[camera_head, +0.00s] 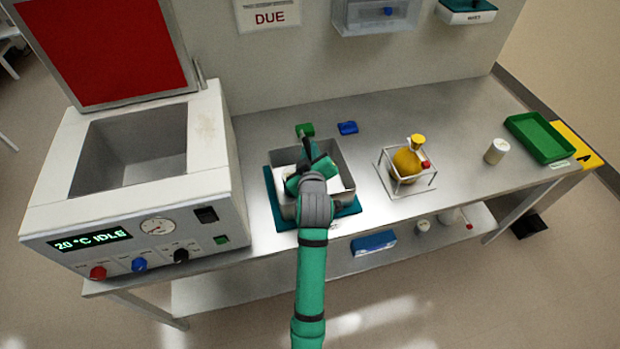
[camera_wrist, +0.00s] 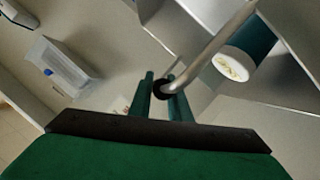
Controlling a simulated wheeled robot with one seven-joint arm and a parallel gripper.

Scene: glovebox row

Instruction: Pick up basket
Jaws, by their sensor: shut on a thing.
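A grey open-topped box (camera_head: 346,158), which I take for the basket, is on a teal mat (camera_head: 284,222) in the middle of the bench. Something pale lies inside it, mostly hidden by my arm. My gripper (camera_head: 308,150) is over this box. In the wrist view, my gripper (camera_wrist: 163,86) is shut on the dark end of a curved metal bar (camera_wrist: 215,45) that looks like a handle. Where the bar joins the box is hard to tell. A teal cylinder with a pale round end (camera_wrist: 233,67) shows beside the bar.
A chiller box (camera_head: 140,210) with its red lid up stands left. Green (camera_head: 306,129) and blue (camera_head: 348,127) blocks lie behind. To the right are a white wire stand (camera_head: 403,186) with a yellow flask (camera_head: 406,162), a white jar (camera_head: 496,151) and a green tray (camera_head: 540,138).

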